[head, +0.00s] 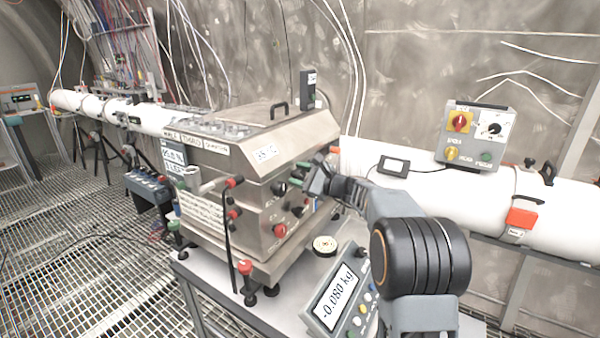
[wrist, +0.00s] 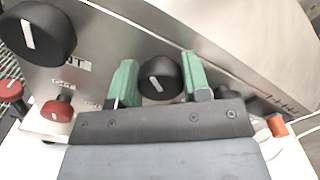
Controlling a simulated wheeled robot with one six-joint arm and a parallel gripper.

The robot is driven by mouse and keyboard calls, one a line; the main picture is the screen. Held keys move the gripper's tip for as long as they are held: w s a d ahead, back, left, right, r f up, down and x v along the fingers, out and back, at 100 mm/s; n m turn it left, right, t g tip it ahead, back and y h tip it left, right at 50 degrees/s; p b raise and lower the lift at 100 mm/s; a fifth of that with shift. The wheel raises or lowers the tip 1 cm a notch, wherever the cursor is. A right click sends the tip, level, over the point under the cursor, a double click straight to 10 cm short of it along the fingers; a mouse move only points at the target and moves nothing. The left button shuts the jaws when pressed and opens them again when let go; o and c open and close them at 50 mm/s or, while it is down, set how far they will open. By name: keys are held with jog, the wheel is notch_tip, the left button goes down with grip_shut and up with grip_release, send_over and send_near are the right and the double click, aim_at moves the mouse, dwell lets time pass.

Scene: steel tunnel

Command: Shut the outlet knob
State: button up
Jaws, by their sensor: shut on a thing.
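In the wrist view, the green fingers of my gripper (wrist: 160,92) stand on either side of a small black knob (wrist: 158,72) with a white pointer line, and are shut on it. The line is tilted slightly from upright. The knob sits on the front of a steel machine (head: 262,165). I cannot read a label that says whether it is the outlet knob. In the head view, my gripper (head: 306,180) is at the machine's right front side, and my wrist hides the knob there.
In the wrist view, a larger black knob (wrist: 40,32) and a red knob (wrist: 58,109) are to the left; another dark knob (wrist: 226,76) is close on the right. A scale display (head: 337,296) reading -0.080 kg stands below my arm. A white pipe (head: 400,177) runs behind.

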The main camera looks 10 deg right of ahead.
jog(key=m+p, duration=0.1)
jog(key=m, duration=0.1)
jog(key=m+p, duration=0.2)
jog(key=m, duration=0.1)
jog(key=shift+r+m+p, duration=0.2)
jog(key=shift+m+p, duration=0.1)
jog(key=m+p, duration=0.2)
jog(key=m, duration=0.1)
jog(key=shift+w+d+p, duration=0.1)
jog(key=shift+p, duration=0.2)
jog(key=shift+f+m+p, duration=0.15)
jog(key=shift+m+p, duration=0.25)
jog(key=shift+m, duration=0.3)
jog(key=shift+f, duration=0.1)
jog(key=o, duration=0.9)
jog(key=shift+d, duration=0.1)
jog(key=b+v, duration=0.3)
jog(key=v, duration=1)
jog(key=shift+s+d, duration=0.2)
jog(key=shift+s, duration=0.05)
